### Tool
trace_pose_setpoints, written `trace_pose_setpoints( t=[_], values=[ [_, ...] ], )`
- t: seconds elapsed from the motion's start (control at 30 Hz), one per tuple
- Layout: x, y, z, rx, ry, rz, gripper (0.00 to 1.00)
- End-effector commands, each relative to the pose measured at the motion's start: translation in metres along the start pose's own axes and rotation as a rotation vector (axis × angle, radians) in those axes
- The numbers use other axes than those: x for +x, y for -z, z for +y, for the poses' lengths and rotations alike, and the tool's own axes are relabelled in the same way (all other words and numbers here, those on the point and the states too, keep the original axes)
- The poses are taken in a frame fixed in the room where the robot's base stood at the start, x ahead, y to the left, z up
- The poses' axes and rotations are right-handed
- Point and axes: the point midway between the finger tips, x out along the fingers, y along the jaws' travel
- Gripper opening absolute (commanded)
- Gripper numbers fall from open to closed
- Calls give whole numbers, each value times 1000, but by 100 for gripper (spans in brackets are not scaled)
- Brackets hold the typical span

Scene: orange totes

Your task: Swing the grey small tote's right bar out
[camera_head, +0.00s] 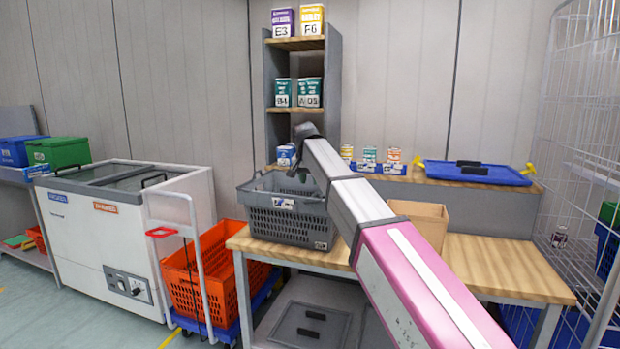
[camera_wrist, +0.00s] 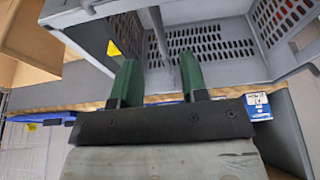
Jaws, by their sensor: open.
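The grey small tote (camera_head: 288,222) stands on the wooden bench, with perforated sides and a white label. My arm's end is above its rim at the back right and hides part of it. The tote's right side is largely behind my arm in the head view. In the wrist view, the tote's perforated wall (camera_wrist: 215,40) fills the top. My gripper (camera_wrist: 160,72) has two green fingers, apart and empty, reaching over the tote. A thin grey bar (camera_wrist: 160,32) runs down toward the gap between the fingertips. I cannot tell whether a finger touches it.
A cardboard box (camera_head: 425,217) stands right of the tote, behind my arm. A shelf (camera_head: 335,95) with small boxes rises behind. A blue lid (camera_head: 470,173) lies on the back ledge. An orange tote (camera_head: 190,285) sits on a trolley at left. The bench's right part (camera_head: 520,265) is clear.

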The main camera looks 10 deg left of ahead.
Motion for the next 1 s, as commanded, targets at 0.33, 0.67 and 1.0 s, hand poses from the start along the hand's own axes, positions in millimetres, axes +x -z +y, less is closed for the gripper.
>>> trace_pose_setpoints(
  t=[0.33,0.67,1.0],
  values=[
    [38,0,0,0,-1,-2,40],
    [63,0,0,0,0,0,40],
    [64,0,0,0,1,0,21]
  ],
)
